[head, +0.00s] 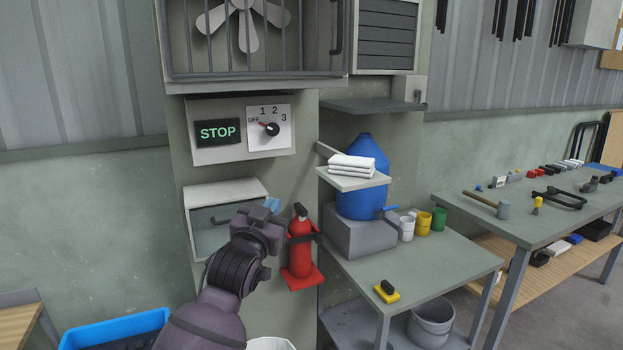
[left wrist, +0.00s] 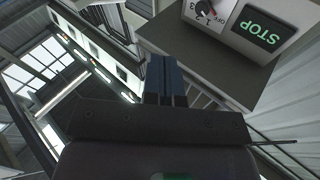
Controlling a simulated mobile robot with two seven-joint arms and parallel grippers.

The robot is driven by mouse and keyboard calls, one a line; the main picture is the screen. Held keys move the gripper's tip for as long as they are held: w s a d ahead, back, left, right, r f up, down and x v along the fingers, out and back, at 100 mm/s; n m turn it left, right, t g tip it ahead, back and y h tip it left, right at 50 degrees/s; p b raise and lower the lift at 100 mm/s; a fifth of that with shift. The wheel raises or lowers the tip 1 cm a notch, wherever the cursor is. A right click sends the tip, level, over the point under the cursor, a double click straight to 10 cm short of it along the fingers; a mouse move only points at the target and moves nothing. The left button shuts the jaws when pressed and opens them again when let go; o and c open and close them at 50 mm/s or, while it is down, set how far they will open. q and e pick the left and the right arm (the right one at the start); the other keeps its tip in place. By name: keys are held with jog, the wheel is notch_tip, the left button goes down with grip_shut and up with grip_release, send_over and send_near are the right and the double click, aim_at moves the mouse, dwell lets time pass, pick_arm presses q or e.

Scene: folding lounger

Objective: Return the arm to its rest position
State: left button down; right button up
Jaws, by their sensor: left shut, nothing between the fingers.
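My left arm (head: 215,315) rises from the bottom of the head view, and its left gripper (head: 271,205) is held up in front of the wall unit. The gripper is shut and empty. Its two blue fingers stand together in the left wrist view (left wrist: 166,78). The gripper overlaps the front of a small open grey box (head: 215,197) in the head view; I cannot tell whether they touch. The red fire extinguisher (head: 300,250) is close to its right. My right gripper is not in view.
Above are a green STOP sign (head: 217,132) and a dial (head: 269,129); the sign also shows in the left wrist view (left wrist: 260,30). A workbench (head: 430,270) with a blue jug (head: 362,205) and cups stands right. A blue bin (head: 115,332) is at lower left.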

pick_arm(q)
jog(key=s+a+f+n+y, duration=0.1)
jog(key=s+a+f, duration=0.15)
jog(key=f, duration=0.25)
jog(key=s+a+f+g, duration=0.1)
jog(key=s+a+f, duration=0.1)
jog(key=a+f, duration=0.15)
jog(key=s+a+f+n+y, duration=0.1)
jog(key=s+a+f, duration=0.1)
jog(key=f, duration=0.4)
jog(key=s+a+f+n+g+y, duration=0.1)
jog(key=s+a+f, duration=0.5)
jog(key=s+f, duration=0.7)
jog(key=s+a+f+n+g+y, duration=0.1)
jog(key=s+a+f+g, duration=0.4)
jog(key=s+f, duration=0.8)
jog(key=s+g+y, duration=0.1)
jog(key=s, duration=0.2)
jog(key=shift+a+f+y, duration=0.2)
jog(key=shift+a+y, duration=0.2)
